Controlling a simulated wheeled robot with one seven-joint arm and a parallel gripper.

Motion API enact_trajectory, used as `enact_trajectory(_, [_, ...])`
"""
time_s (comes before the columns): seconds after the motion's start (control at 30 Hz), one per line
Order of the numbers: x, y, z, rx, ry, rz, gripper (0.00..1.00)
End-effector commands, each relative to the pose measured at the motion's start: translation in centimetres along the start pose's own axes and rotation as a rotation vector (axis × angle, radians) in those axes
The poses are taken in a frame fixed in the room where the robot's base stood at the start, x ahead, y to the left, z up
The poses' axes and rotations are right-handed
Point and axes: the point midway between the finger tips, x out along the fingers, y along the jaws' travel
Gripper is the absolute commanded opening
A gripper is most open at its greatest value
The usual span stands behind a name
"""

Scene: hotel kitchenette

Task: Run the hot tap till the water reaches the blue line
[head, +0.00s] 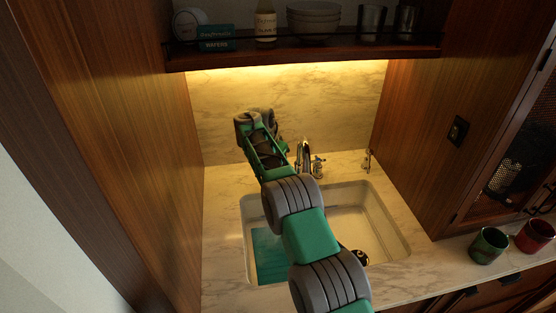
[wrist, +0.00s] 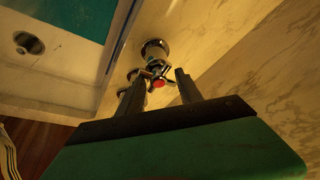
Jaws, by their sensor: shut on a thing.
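In the wrist view my gripper (wrist: 158,85) is closed around the hot tap handle (wrist: 158,72), which has a red dot and a chrome round base. In the head view my arm hides the gripper and this handle. The chrome spout (head: 305,156) and the other handle (head: 319,166) stand behind the white sink (head: 385,222). A flat teal area (head: 268,252) lies in the basin's left part. A thin blue line (wrist: 117,42) runs along the basin side in the wrist view, near the drain (wrist: 28,43). No water stream is visible.
A wooden shelf (head: 305,55) with bowls, cups, a bottle and a box hangs above the sink. Wood panels (head: 135,130) close in the left and right. A green mug (head: 488,245) and a red mug (head: 534,236) stand on the right counter. The marble counter beside the tap is mostly clear.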

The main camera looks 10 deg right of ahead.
Motion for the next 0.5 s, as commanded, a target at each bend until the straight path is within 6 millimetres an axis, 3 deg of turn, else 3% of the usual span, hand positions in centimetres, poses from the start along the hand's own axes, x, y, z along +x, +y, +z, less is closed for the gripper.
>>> enact_trajectory(0.5, [0.03,-0.10,0.18,0.024,-0.002,0.011,0.02])
